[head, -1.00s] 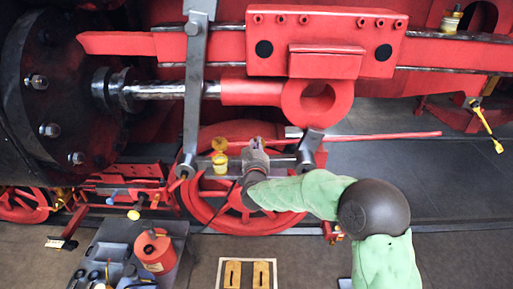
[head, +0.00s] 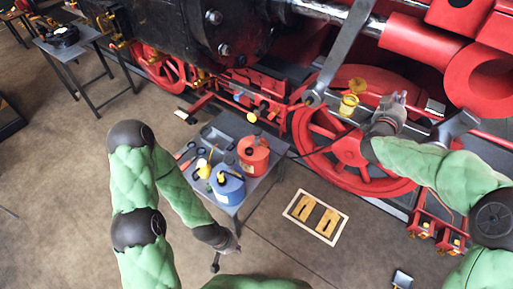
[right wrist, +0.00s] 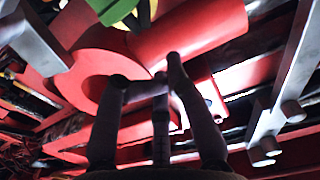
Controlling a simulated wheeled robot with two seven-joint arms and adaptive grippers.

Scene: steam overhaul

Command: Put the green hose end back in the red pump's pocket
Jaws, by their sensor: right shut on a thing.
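A red canister (head: 254,154), likely the red pump, stands on a small grey table (head: 236,208) in the middle of the head view. Its pocket cannot be made out. My right gripper (head: 390,103) is beside the engine, right of the yellow cup. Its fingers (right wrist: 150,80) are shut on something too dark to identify. A green piece (right wrist: 118,10) shows beyond them at the top of the right wrist view; I cannot tell whether it is the hose end. My left gripper (head: 230,243) is low beside the table's front edge; its fingers are too small to read.
A blue can (head: 228,182) stands in front of the red canister, with tools to its left. A yellow cup (head: 348,104) and grey levers (head: 340,55) are close to my right gripper. A framed mat (head: 315,216) lies on the floor. Open floor is at the left.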

